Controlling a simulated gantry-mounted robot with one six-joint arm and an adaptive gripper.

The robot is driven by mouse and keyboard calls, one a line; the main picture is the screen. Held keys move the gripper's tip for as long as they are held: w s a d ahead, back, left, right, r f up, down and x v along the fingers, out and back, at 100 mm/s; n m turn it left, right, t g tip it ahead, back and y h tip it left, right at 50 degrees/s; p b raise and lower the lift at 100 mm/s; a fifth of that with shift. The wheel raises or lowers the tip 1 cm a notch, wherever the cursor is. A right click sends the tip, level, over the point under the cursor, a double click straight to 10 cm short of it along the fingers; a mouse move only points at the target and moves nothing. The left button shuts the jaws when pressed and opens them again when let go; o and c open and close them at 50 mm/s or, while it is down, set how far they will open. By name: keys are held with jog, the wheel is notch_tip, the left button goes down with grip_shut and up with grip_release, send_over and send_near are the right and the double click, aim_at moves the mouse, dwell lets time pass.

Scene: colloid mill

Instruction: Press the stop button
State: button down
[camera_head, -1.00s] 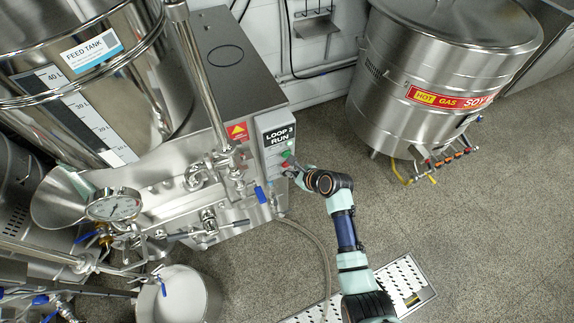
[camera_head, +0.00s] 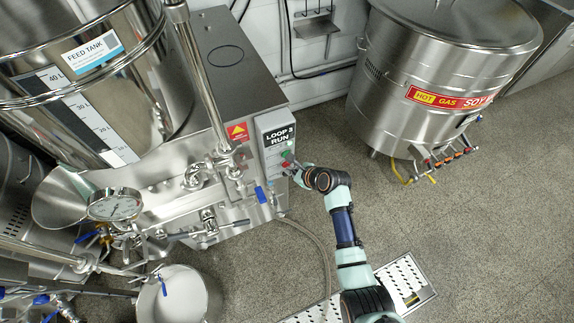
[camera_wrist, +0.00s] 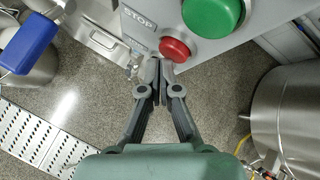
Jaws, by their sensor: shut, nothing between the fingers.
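The red stop button (camera_wrist: 174,49) is on a grey control panel in the wrist view, beside a label reading STOP (camera_wrist: 138,18). My gripper (camera_wrist: 160,66) is shut and empty. Its fingertips are at the button's lower left edge in the wrist view; I cannot tell whether they touch it. In the head view my gripper (camera_head: 296,168) is at the lower part of the control panel (camera_head: 274,135), which is marked LOOP 3 RUN. The button there is small and partly hidden by the gripper.
A large green button (camera_wrist: 212,14) sits close to the stop button. A blue-handled valve (camera_head: 261,194) is left of my gripper. A steel feed tank (camera_head: 100,95) stands at the left and a steel soy tank (camera_head: 430,65) at the right. Open floor (camera_head: 480,210) lies right of my arm.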

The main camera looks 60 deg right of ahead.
jog(key=shift+w+d, duration=0.35)
jog(key=shift+w, duration=0.05)
dwell(0.4)
dwell(0.4)
jog(key=shift+s+a+p, duration=0.65)
jog(key=shift+s+p, duration=0.05)
jog(key=shift+p, duration=0.25)
jog(key=s+a+p, duration=0.3)
jog(key=p, duration=0.1)
jog(key=shift+s+a, duration=0.1)
jog(key=shift+s, duration=0.3)
jog(key=shift+w, duration=0.1)
dwell(0.4)
